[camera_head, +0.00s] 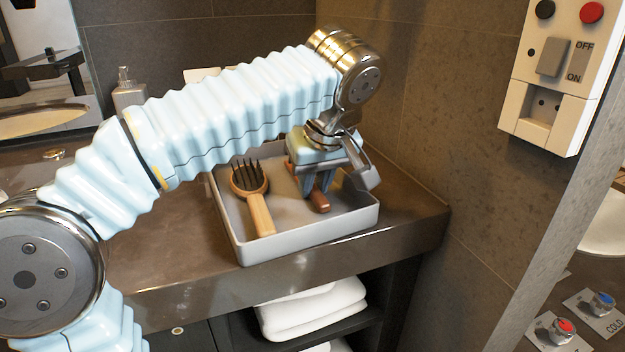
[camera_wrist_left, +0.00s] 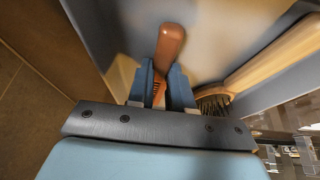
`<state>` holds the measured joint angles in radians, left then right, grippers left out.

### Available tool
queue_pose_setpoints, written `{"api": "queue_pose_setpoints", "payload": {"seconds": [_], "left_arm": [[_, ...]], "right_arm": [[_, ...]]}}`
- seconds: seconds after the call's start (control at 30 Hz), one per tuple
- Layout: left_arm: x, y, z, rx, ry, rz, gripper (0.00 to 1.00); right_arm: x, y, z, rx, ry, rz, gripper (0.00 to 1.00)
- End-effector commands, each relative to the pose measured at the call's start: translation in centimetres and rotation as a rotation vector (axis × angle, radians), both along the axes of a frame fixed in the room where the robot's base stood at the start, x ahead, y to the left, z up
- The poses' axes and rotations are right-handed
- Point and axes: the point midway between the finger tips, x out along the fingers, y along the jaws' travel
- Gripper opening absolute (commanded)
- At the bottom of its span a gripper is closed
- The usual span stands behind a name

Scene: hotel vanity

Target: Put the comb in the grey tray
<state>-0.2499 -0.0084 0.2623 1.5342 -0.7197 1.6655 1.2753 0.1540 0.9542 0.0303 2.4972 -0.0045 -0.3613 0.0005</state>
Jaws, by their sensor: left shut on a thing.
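The comb (camera_head: 320,201), with a reddish-brown handle, is between the fingers of my left gripper (camera_head: 318,190), inside the walls of the grey tray (camera_head: 308,232). The left wrist view shows the comb (camera_wrist_left: 170,45) pinched between the blue fingers (camera_wrist_left: 162,88), its handle pointing away from the wrist. My left gripper is shut on it, low over the right part of the tray. The fingers hide part of the comb, and I cannot tell whether it touches the tray floor. My right gripper is not in view.
A wooden hairbrush (camera_head: 258,212) lies in the tray, left of the comb; it also shows in the left wrist view (camera_wrist_left: 265,68). The dark counter (camera_head: 170,245) ends just in front of the tray. A wall stands to the right. A dispenser bottle (camera_head: 128,97) is behind my arm.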

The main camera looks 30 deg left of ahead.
Motion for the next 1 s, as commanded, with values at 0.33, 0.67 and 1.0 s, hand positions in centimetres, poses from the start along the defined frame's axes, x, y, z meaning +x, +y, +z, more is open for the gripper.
{"api": "queue_pose_setpoints", "payload": {"seconds": [0.33, 0.67, 1.0], "left_arm": [[-0.1, 0.0, -1.4, 0.0, 0.01, 0.0, 0.21], [0.0, 0.0, -0.1, 0.001, 0.018, 0.003, 0.46], [-2.0, -2.5, 7.3, 0.0, 0.004, -0.002, 0.46]], "right_arm": [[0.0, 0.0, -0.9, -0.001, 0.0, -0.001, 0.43], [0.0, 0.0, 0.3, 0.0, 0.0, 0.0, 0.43], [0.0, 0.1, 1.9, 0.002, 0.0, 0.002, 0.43]]}}
